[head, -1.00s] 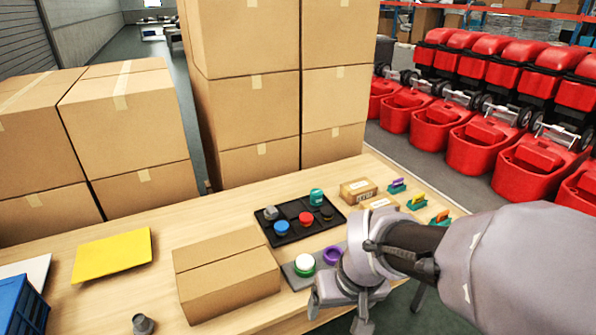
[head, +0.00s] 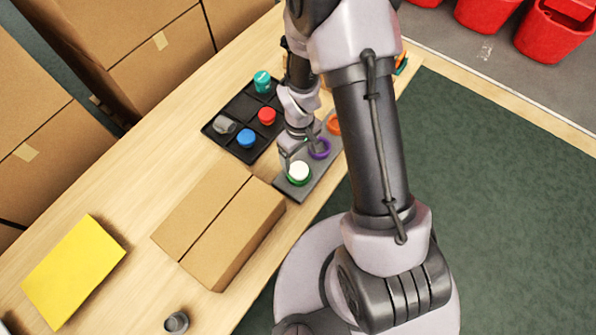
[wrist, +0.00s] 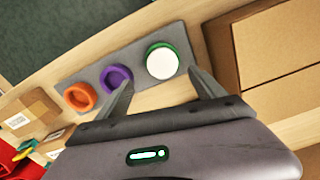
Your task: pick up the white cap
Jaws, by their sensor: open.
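The white cap (head: 299,171) sits in a green ring at the near end of a grey strip (head: 313,189) on the table. In the wrist view the white cap (wrist: 162,63) is round, its green rim showing around it. My gripper (wrist: 163,85) is open and empty, its two fingers apart just short of the cap, the right finger nearer to it. In the head view my gripper (head: 297,150) is over the strip beside the cap, partly hidden by my own arm.
A purple ring (wrist: 116,78) and an orange ring (wrist: 79,96) sit on the same strip. A closed cardboard box (head: 218,225) stands close to the cap. A black tray (head: 216,137) holds several coloured caps. A yellow pad (head: 72,272) lies farther left.

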